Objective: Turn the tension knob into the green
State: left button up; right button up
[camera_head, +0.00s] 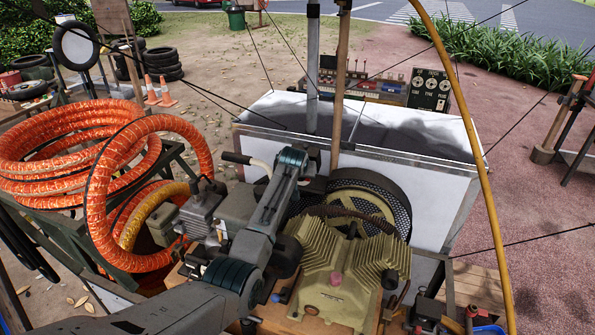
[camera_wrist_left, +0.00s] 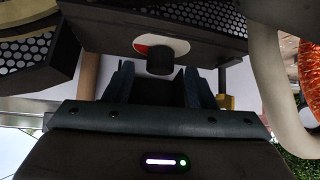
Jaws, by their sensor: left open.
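The tension knob (camera_wrist_left: 160,61) is a short black cylinder in the left wrist view. It sits in front of a round dial face (camera_wrist_left: 143,44) that shows red at left and white elsewhere; no green is visible. The dial is on the underside or face of a dark housing (camera_wrist_left: 215,28). My left gripper (camera_wrist_left: 159,76) is open, its two dark fingers apart on either side of the knob's line, near its end. I cannot tell whether they touch it. In the head view my left arm reaches over the compressor (camera_head: 340,280), and the knob and fingertips are hidden.
A perforated belt guard (camera_head: 378,190) stands just beside my left wrist. A white-sided cart box (camera_head: 400,190) is behind it. Orange hose coils (camera_head: 75,150) lie at left. A pale curved tube (camera_wrist_left: 272,80) passes close by my gripper's right side.

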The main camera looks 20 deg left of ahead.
pick_arm(q)
jog(key=b+v, duration=0.2)
jog(key=v, duration=0.7)
jog(key=shift+b, duration=0.35)
jog(key=shift+f, duration=0.1)
